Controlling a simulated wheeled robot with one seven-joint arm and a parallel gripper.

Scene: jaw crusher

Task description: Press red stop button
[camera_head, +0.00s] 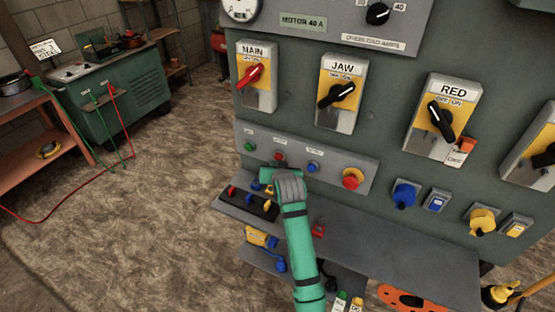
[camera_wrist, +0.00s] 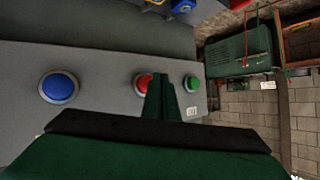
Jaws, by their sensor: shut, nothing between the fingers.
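A small red button (camera_head: 280,156) sits on the grey button strip between a green button (camera_head: 249,147) and a blue button (camera_head: 313,167). Farther right on the strip is a larger red mushroom button (camera_head: 352,178) on a yellow base. The labels above the small buttons are too small to read. My gripper (camera_head: 266,174) is shut and empty, just below and in front of the small red button. In the wrist view my gripper (camera_wrist: 160,82) partly covers the small red button (camera_wrist: 141,83); the green button (camera_wrist: 192,83) is to its right. Contact cannot be told.
A shelf (camera_head: 345,235) juts out under the strip, carrying a dark switch tray (camera_head: 247,205) and a small red item (camera_head: 318,230). Rotary switches, including MAIN (camera_head: 256,75) and JAW (camera_head: 339,92), are above. Open floor lies left.

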